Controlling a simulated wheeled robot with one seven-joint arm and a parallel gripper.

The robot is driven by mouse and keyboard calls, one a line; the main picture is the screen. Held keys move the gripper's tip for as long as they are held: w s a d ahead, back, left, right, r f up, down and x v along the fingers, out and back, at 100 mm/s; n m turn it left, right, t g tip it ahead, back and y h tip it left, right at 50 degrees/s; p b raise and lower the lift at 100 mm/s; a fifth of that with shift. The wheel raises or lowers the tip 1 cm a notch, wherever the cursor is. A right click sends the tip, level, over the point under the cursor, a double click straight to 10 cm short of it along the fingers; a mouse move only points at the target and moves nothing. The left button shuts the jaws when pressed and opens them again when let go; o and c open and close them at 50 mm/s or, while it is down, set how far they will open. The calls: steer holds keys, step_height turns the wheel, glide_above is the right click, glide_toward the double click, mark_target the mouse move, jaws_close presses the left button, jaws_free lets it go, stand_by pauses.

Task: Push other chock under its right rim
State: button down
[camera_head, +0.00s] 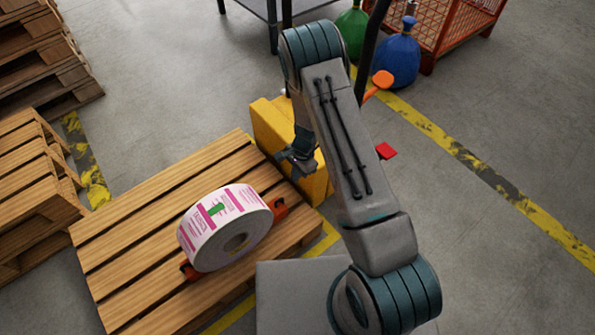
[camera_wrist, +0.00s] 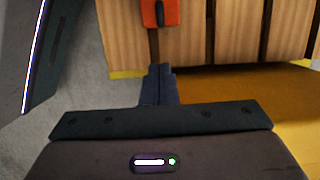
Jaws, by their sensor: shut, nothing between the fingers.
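The label roll (camera_head: 225,228), white with pink and green print, stands on its edge on a wooden pallet (camera_head: 150,200). One orange-red chock (camera_head: 280,208) is at its right side; whether it touches the rim I cannot tell. Another orange-red chock (camera_head: 189,271) sits at its lower left, partly hidden by the roll. My gripper (camera_head: 285,156) is shut and empty, beyond the pallet's right edge and apart from the right chock. In the wrist view, the shut fingers (camera_wrist: 158,85) point toward an orange-red chock (camera_wrist: 160,12) at the top edge, cut off there. The roll is out of that view.
A yellow block-like object (camera_head: 270,125) stands right behind my gripper, against the pallet's far side. More pallets (camera_head: 30,190) are at the left. A blue sack (camera_head: 397,62) and an orange mesh crate (camera_head: 450,25) stand at the back. Open floor lies at the right.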

mark_target(282, 203)
steer(key=b+x, duration=0.4)
steer(key=x, duration=0.9)
steer(key=shift+a+f, duration=0.15)
steer(key=shift+f, duration=0.2)
steer(key=shift+s+a, duration=0.45)
steer(key=shift+a, duration=0.15)
steer(key=shift+s+a, duration=0.4)
steer(key=shift+a, duration=0.2)
steer(key=p+v, duration=1.3)
steer(key=v, duration=0.7)
steer(key=shift+d, duration=0.1)
